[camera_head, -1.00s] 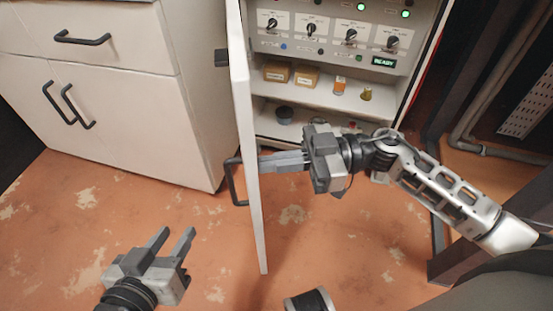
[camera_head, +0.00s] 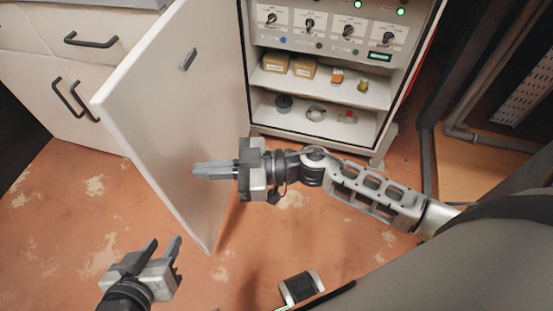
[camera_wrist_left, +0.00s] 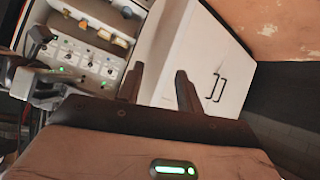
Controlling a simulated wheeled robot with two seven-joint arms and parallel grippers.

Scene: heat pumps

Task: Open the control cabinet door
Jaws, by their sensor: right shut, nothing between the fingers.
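The control cabinet door (camera_head: 170,100) stands swung wide open to the left, its inner face showing in the head view. The control cabinet (camera_head: 320,143) is open, with knobs, lights and shelves in sight. The door's handle is hidden behind it. My right gripper (camera_head: 196,170) is shut and empty, its fingertips at or close to the door's inner face; I cannot tell if they touch. My left gripper (camera_head: 165,246) is open and empty, low in front of the door; its fingers also show in the left wrist view (camera_wrist_left: 158,88).
White drawer cabinets (camera_head: 50,60) with dark handles stand at the left, behind the door. Shelves hold yellow boxes (camera_head: 290,66) and small parts. A pipe and dark frame (camera_head: 455,110) stand at the right. The worn orange floor in front is mostly clear.

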